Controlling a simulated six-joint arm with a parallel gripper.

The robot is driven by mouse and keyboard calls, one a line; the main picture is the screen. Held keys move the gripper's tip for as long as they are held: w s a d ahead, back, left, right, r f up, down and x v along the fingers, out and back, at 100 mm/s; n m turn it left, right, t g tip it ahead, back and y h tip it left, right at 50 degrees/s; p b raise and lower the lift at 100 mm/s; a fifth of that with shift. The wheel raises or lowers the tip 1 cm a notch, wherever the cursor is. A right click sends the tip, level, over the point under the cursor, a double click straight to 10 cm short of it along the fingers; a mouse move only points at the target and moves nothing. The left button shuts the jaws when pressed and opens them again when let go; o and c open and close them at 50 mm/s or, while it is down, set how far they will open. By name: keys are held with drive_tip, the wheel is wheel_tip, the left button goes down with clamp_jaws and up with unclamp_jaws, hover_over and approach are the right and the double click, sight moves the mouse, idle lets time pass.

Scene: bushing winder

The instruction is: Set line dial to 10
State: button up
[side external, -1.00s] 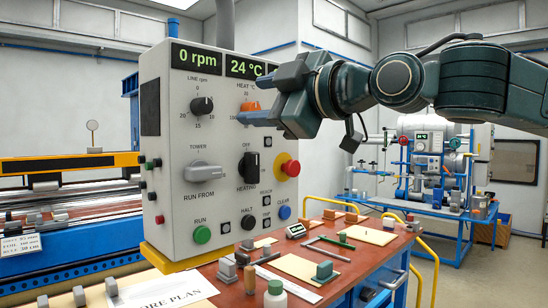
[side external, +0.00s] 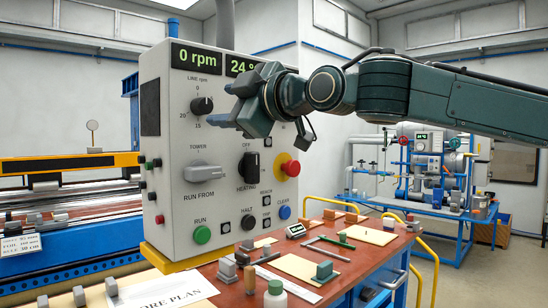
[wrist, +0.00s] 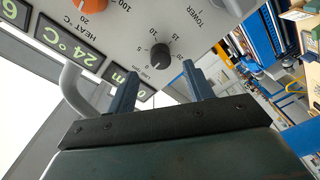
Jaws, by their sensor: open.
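The LINE rpm dial is a black round knob (side external: 202,105) on the upper left of the grey control panel (side external: 170,225). Its white mark appears to point toward 0. The green display (side external: 196,57) above it reads 0 rpm. In the wrist view the knob (wrist: 160,57) stands just beyond and between my two fingers, with the scale numbers around it. My gripper (side external: 222,104) is open and empty, just right of the dial in the side view; its fingers (wrist: 159,72) are spread in the wrist view. I see no contact with the knob.
The orange HEAT knob (wrist: 90,4) is hidden behind my gripper in the side view. Below are the grey TOWER lever (side external: 203,173), the black HEATING switch (side external: 248,167) and a red emergency button (side external: 291,168). A cluttered red bench (side external: 350,265) is below; free air lies before the panel.

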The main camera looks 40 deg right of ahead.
sight(208, 106)
drive_tip(key=shift+w+a, duration=0.15)
drive_tip(key=shift+w, duration=2.75)
drive_tip(key=shift+c, duration=0.2)
drive_tip(key=c, duration=0.9)
